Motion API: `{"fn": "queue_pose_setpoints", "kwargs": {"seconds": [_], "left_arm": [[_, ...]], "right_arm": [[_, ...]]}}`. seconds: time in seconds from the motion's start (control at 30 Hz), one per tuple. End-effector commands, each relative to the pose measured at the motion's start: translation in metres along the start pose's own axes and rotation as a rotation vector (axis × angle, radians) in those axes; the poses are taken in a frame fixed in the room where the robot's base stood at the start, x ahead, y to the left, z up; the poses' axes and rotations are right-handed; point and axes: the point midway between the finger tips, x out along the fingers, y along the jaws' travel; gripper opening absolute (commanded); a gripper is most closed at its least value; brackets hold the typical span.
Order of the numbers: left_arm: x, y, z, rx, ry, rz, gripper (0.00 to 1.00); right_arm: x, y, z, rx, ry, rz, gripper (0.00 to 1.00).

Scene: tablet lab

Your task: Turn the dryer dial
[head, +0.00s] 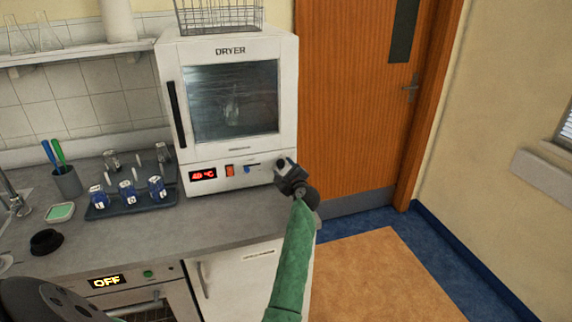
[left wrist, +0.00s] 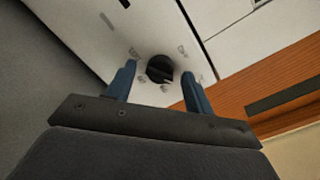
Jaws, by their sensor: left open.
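The white dryer (head: 238,150) stands on the counter, with a red display reading about 40 °C on its lower front panel. Its round black dial (left wrist: 160,69) shows in the left wrist view, with small markings around it on the white panel. My left gripper (head: 287,167) is at the lower right corner of the dryer front and hides the dial in the head view. In the left wrist view, its two blue fingers (left wrist: 158,74) are open, one on each side of the dial. I cannot tell whether they touch it. My right gripper is not in view.
A dark tray (head: 130,207) with several blue-labelled jars stands left of the dryer. A cup with pens (head: 67,182) and a black round object (head: 46,242) are further left. A wire basket (head: 219,16) sits on the dryer. A wooden door (head: 345,100) is at right.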

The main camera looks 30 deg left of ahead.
Motion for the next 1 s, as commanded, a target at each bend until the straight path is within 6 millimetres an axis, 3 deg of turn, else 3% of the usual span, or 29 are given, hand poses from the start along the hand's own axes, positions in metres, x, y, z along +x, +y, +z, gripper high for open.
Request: {"fn": "queue_pose_setpoints", "kwargs": {"seconds": [0.37,0.5,0.6,1.0], "left_arm": [[0.0015,0.0017,0.0015,0.000,-0.001,0.000,0.53],[0.0015,0.0015,0.0015,0.000,-0.001,0.000,0.25],[0.0015,0.0014,0.0016,0.000,-0.001,-0.001,0.10],[0.0012,0.0008,0.0010,0.072,-0.006,-0.006,0.10]], "right_arm": [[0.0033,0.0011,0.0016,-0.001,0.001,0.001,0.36],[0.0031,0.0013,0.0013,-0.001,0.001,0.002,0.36],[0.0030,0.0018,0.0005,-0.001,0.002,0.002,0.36],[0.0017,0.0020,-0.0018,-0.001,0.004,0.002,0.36]]}}
